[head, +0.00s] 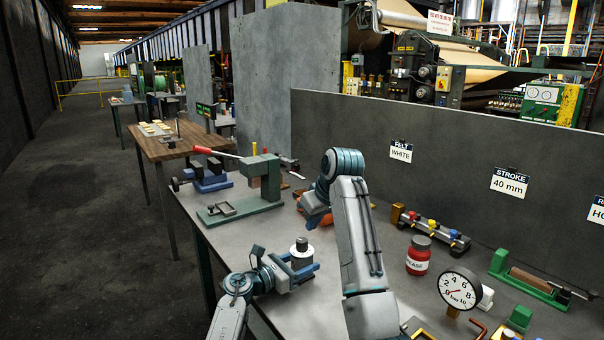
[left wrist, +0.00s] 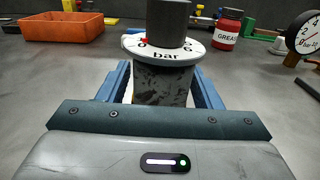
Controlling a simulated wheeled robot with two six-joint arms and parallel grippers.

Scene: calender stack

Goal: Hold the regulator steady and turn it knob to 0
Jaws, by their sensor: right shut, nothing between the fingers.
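The regulator (head: 301,255) stands upright on the bench, with a dark knob on top and a pale dial ring. In the left wrist view its dark body (left wrist: 165,85) shows below the ring, which reads "bar", with 0 at left and 6 at right. A red mark (left wrist: 143,39) lies close to the 0; the knob (left wrist: 168,17) is cut off at the top. My left gripper (head: 303,268) is low at the regulator, its blue fingers on both sides of the body, shut on it. My right gripper (head: 312,212) is shut and empty, behind the regulator; its tips are partly hidden.
An orange bin (left wrist: 68,28) stands behind my right gripper. A green press (head: 250,190) is to the left. A red grease jar (head: 418,256), a round gauge (head: 460,289) and a valve block (head: 432,228) are to the right. A grey panel (head: 440,150) backs the bench.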

